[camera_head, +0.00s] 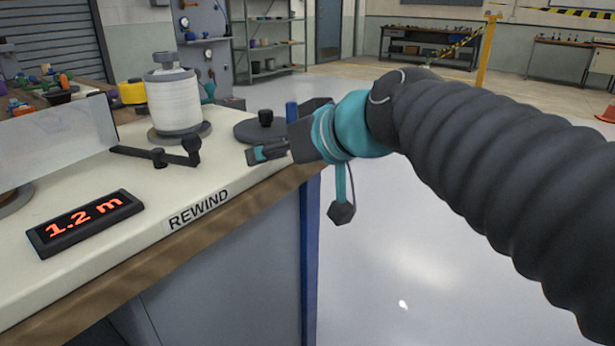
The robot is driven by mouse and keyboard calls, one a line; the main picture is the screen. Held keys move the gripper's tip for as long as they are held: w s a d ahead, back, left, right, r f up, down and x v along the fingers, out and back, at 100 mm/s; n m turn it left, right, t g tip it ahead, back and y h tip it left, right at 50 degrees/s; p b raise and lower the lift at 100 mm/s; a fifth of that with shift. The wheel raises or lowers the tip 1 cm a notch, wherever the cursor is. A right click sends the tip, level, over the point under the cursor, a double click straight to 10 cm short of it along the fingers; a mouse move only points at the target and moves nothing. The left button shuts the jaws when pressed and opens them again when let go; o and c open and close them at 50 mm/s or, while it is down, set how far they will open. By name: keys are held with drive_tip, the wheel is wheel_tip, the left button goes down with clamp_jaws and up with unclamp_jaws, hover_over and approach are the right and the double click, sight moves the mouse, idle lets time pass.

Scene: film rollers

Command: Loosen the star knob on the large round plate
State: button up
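A dark large round plate (248,133) lies flat on the far right corner of the bench. A small black knob (265,118) stands up from its middle; its star shape is too small to make out. My gripper (252,156) is in front of the plate, at the right edge of the bench, its fingers pointing left. It looks close to the plate's near side and apart from the knob. No object shows in its fingers, but I cannot tell how far they are apart. My gripper's body hides the right side of the plate.
A white film roll (174,103) with a dark cap stands left of the plate. A black crank (158,156) lies before it. A display reading 1.2 m (85,222) and a REWIND label (198,210) are on the bench (120,270). Open floor lies to the right.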

drive_tip(key=s+d+f+m+g+h+p, duration=0.1)
drive_tip(key=s+d+f+h+p, duration=0.1)
drive_tip(key=s+d+f, duration=0.1)
wheel_tip(320, 180, down, 2)
drive_tip(key=shift+s+d+m, duration=0.3)
drive_tip(key=shift+d, duration=0.55)
